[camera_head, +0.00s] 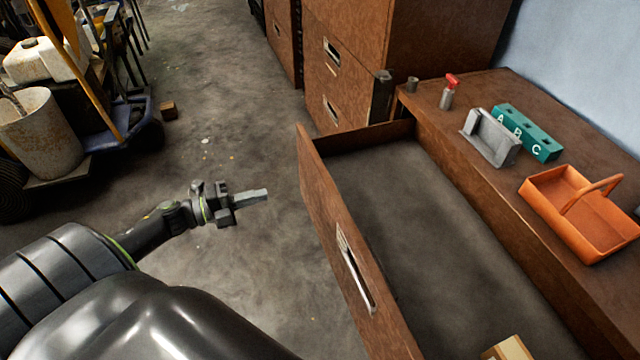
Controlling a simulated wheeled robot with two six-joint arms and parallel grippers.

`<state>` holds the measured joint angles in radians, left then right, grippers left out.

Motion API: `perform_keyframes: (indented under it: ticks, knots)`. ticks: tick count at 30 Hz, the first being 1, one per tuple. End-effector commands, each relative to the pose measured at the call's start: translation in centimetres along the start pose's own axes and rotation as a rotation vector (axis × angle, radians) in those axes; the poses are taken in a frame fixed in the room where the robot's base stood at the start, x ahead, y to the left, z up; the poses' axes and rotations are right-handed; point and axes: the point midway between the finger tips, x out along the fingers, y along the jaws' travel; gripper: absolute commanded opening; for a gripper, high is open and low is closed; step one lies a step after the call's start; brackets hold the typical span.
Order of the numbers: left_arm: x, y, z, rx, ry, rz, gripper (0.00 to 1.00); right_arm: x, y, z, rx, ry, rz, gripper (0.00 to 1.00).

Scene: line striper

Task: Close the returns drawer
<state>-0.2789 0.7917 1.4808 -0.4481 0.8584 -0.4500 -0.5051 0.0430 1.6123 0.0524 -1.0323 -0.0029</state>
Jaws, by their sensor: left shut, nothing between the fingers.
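The returns drawer (330,230) is a brown wooden drawer, pulled out wide from the brown cabinet (560,120) on the right. Its front panel faces left and carries a metal handle (355,268). The drawer's grey floor is mostly bare, with a pale wooden item (508,349) at the bottom edge of the picture. My left gripper (252,198) is shut and empty. It is left of the drawer front, apart from it, with its fingers pointing right towards the panel. My right gripper is not in view.
On the cabinet top stand an orange basket (580,212), a teal block lettered A B C (526,132), a grey holder (490,138) and a red-topped bottle (448,92). Brown cabinets (345,60) stand behind. A loaded cart (75,150) is at left. Floor between is mostly clear.

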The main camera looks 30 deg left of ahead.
Motion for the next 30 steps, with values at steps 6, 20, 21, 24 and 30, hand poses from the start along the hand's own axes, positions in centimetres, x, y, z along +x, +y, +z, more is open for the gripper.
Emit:
perform_keyframes:
  ticks: [6, 20, 21, 24, 30]
  knots:
    - [3.8, -0.2, 0.1, -0.002, -0.004, -0.008, 0.0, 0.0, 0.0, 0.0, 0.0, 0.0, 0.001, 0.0]
    - [12.3, -0.1, 0.1, -0.006, -0.006, -0.004, 0.0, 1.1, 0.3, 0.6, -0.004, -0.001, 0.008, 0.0]
    - [12.6, -0.1, 0.2, -0.005, -0.006, -0.003, 0.0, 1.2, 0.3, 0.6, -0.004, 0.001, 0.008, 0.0]
    - [13.2, 0.0, 0.2, -0.006, -0.007, -0.002, 0.0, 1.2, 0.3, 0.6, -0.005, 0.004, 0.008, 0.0]
    - [13.4, 0.0, 0.2, -0.005, -0.007, 0.0, 0.0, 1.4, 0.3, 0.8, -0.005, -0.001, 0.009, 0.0]
